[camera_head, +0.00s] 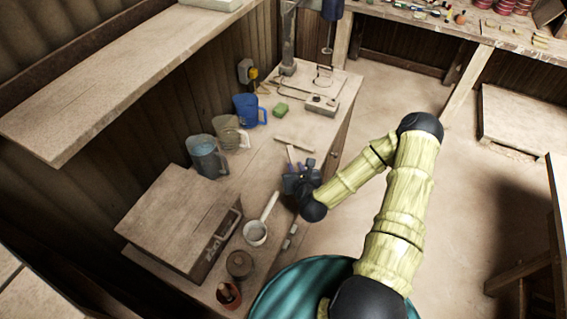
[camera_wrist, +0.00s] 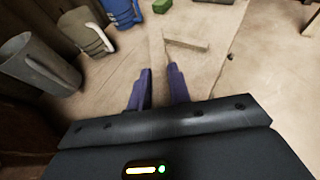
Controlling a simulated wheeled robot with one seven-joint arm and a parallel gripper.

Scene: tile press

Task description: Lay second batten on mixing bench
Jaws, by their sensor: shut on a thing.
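My gripper (camera_wrist: 160,76) is low over the mixing bench (camera_head: 258,172), its two purple fingers pointing toward the bench's far end. In the head view my gripper (camera_head: 294,158) is close to the bench's right edge. The fingers stand a little apart, shut on a batten; it is pale like the bench, so its outline and any contact with the bench are hard to tell. Another pale batten (camera_head: 295,144) lies crosswise on the bench just beyond the fingertips. That batten also shows ahead of the fingers in the wrist view (camera_wrist: 187,44).
A grey jug (camera_head: 206,157), a beige jug (camera_head: 229,133) and a blue jug (camera_head: 249,110) stand along the wall side. A white ladle-like pot (camera_head: 256,233), a wooden box (camera_head: 183,222) and a green block (camera_head: 281,110) are also on the bench. A shelf (camera_head: 95,93) overhangs the left.

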